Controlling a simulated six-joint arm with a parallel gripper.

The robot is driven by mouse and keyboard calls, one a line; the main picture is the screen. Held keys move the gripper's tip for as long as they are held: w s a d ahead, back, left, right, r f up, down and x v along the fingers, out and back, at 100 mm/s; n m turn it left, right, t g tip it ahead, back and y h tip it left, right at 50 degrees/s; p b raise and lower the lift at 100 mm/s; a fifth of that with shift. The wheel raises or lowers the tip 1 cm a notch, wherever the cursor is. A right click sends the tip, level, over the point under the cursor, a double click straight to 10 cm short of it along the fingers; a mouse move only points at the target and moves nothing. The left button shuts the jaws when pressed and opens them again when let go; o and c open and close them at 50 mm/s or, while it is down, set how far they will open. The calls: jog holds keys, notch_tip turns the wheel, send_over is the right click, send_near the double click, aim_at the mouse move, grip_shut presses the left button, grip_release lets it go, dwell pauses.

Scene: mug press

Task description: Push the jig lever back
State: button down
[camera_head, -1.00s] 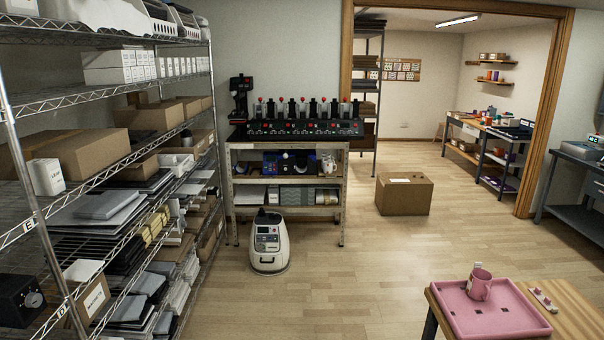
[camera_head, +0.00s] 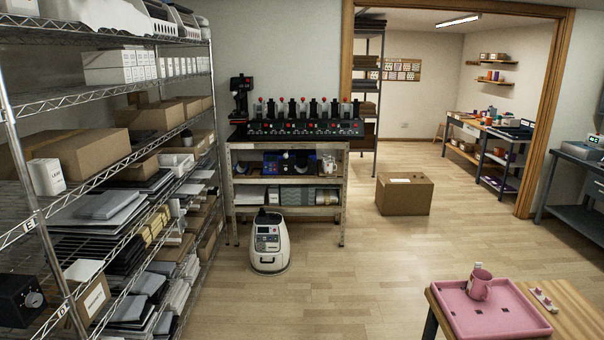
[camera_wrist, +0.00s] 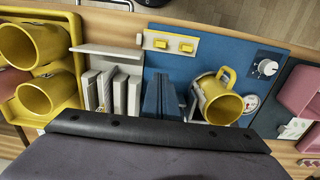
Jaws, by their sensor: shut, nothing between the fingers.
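In the wrist view, a dark grey body with a black bolted edge, which I take for my gripper (camera_wrist: 150,133), fills the bottom. Its fingertips cannot be made out; it is shut, with nothing seen held. Beyond its edge, a yellow mug (camera_wrist: 222,104) lies tilted against a pale grey holder on a blue board (camera_wrist: 205,50), beside a round dial. Dark blue upright pieces (camera_wrist: 160,95) stand left of the mug, partly hidden by the black edge. I cannot tell which piece is the jig lever. The head view shows neither my gripper nor this blue board.
In the wrist view, a yellow tray (camera_wrist: 75,25) with yellow mugs is at left. Grey upright plates (camera_wrist: 105,90) stand beside it. A plate with yellow buttons (camera_wrist: 170,45) and a knob (camera_wrist: 264,68) are behind. Pink items (camera_wrist: 300,92) are at right.

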jog(key=shift+f, duration=0.2)
jog(key=shift+f+b, duration=0.85)
jog(key=shift+f, duration=0.35)
jog(key=shift+r, duration=0.1)
notch_tip(320, 180, up, 7)
jog(key=a+p, duration=0.1)
jog(key=p, duration=0.4)
jog(key=shift+p, duration=0.4)
jog(key=shift+a, duration=0.1)
dwell(0.3)
